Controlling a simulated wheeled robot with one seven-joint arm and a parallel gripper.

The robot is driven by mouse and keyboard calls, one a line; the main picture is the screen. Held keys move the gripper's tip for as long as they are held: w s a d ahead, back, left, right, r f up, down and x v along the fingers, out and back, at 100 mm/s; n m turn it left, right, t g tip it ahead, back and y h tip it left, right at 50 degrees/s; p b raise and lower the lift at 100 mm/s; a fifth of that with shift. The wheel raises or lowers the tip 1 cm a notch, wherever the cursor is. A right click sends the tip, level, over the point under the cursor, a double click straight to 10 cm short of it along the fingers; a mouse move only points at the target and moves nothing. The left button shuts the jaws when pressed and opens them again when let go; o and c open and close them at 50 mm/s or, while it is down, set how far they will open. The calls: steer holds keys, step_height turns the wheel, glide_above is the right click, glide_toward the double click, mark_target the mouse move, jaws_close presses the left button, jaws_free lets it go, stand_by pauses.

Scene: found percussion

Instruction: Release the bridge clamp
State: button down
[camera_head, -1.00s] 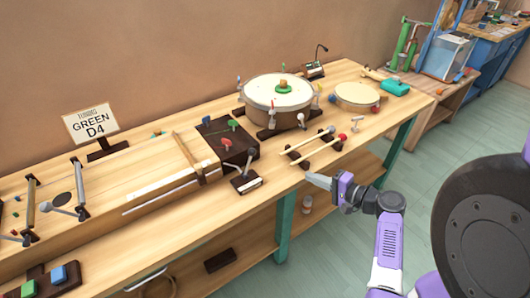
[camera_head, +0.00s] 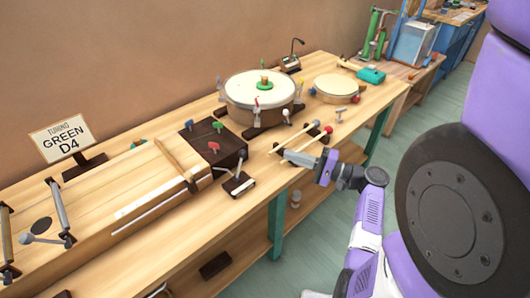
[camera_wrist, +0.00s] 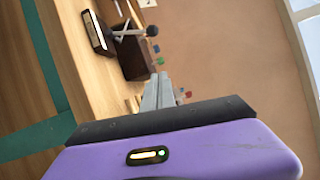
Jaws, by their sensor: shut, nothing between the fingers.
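My gripper (camera_head: 285,154) is shut and empty, over the front edge of the bench by the two mallets; its closed fingers also show in the wrist view (camera_wrist: 160,80). I cannot tell which lever is the bridge clamp.
A dark block with coloured knobs (camera_head: 213,143) stands behind the near lever. A drum (camera_head: 257,100), a smaller drum (camera_head: 337,88) and mallets (camera_head: 297,140) occupy the bench's right part. A "GREEN D4" sign (camera_head: 63,139) stands at left. Open floor lies in front.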

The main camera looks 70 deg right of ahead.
steer(key=w+a+r+p, duration=0.1)
steer(key=w+a+p, duration=0.1)
steer(key=w, duration=0.9)
steer(key=shift+a+p, duration=0.35)
steer(key=shift+p, duration=0.2)
steer(key=shift+r, duration=0.15)
step_height(320, 180, up, 2)
steer(key=r+n+g+p, duration=0.1)
steer(key=n+g+p, duration=0.15)
steer(key=n, duration=0.35)
glide_above(240, 166)
steer(key=a, duration=0.2)
steer(key=shift+a+f+n+g, duration=0.25)
steer(key=shift+a+n+g, duration=0.05)
steer(key=shift+n+g, duration=0.3)
steer(key=shift+a+f, duration=0.1)
steer(key=shift+w, duration=0.1)
